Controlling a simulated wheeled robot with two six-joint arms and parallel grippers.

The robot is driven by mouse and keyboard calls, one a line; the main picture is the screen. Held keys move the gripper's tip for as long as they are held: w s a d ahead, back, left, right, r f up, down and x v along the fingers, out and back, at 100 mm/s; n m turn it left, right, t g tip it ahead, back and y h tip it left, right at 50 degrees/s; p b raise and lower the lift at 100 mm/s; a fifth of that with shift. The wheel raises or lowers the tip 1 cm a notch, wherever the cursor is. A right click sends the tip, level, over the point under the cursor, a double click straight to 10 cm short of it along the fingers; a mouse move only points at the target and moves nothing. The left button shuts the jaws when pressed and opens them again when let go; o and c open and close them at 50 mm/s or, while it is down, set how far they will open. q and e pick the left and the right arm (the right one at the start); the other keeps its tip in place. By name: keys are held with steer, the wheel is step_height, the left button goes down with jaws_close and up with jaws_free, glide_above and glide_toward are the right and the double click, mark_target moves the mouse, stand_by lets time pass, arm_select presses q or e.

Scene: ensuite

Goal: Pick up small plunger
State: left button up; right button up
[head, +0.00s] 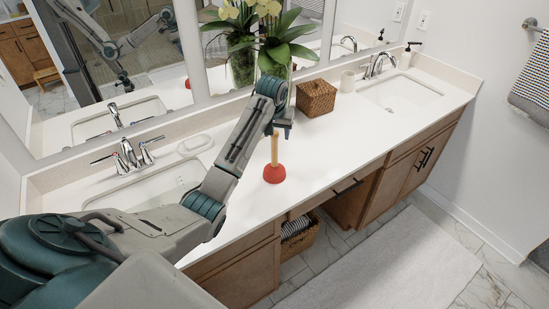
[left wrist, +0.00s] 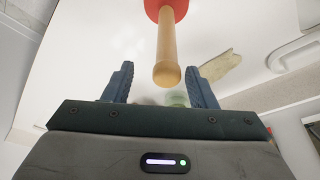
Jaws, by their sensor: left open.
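The small plunger (head: 274,165) stands upright on the white counter, with a red rubber cup at the bottom and a light wooden handle pointing up. My left gripper (head: 284,123) is at the top of the handle in the head view. In the left wrist view, the plunger's handle (left wrist: 167,60) points toward the open jaws of my left gripper (left wrist: 160,85). Its end lies between the two dark fingers in the picture, with space on both sides. My right gripper is not in view.
The white counter (head: 330,145) is clear to the right of the plunger. A potted orchid (head: 285,50) and a woven box (head: 316,98) stand behind it near the mirror. Sinks lie at left and right, with a soap dish (head: 195,144) by the left one.

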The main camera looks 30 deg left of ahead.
mark_target(275, 141)
arm_select(q)
steer(key=p+x, duration=0.1)
steer(key=x, duration=0.1)
steer(key=p+x, duration=0.1)
steer(key=x, duration=0.1)
steer(key=shift+s+a+f+p, duration=0.1)
steer(key=shift+s+a+p, duration=0.1)
steer(key=shift+s+p, duration=0.2)
steer(key=shift+w+f, duration=0.1)
steer(key=shift+f, duration=0.3)
steer(key=c, duration=1.1)
